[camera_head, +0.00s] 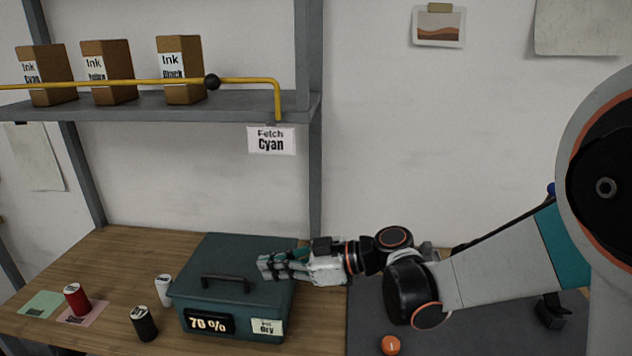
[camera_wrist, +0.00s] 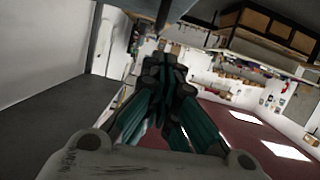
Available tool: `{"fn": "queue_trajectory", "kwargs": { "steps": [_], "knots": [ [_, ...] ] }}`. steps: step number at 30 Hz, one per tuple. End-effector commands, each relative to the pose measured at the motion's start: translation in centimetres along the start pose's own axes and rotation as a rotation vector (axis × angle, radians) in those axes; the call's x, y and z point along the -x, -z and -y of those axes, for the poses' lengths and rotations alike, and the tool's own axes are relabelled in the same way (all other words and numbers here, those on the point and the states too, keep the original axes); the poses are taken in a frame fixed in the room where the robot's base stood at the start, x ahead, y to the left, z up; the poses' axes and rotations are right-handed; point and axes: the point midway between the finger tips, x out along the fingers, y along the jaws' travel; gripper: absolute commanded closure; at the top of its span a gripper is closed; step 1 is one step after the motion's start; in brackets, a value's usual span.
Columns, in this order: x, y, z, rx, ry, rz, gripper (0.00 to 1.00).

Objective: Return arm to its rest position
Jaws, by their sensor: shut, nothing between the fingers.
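My gripper (camera_head: 268,267) is at the end of my arm, which reaches in from the right in the head view. It is in front of or above the right part of the dark teal box (camera_head: 214,281); I cannot tell whether it touches the box. In the wrist view my gripper (camera_wrist: 166,70) has its fingers drawn together, with nothing seen between them. The box has a closed lid with a dark handle (camera_head: 225,282), a "70 %" display and a small tag that seems to read "dry".
A shelf (camera_head: 235,105) above holds ink boxes (camera_head: 108,72) behind a yellow bar (camera_head: 245,81). An orange ball (camera_head: 390,345) lies at the front right.

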Motion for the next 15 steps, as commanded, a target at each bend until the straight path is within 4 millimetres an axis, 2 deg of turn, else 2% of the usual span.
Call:
{"fn": "queue_trajectory", "kwargs": {
  "steps": [5, 15],
  "knots": [
    [3.1, -0.5, 1.0, -0.148, -0.080, 0.141, 1.00],
    [11.9, -3.4, 4.2, -0.486, -0.369, 0.419, 1.00]
  ]
}}
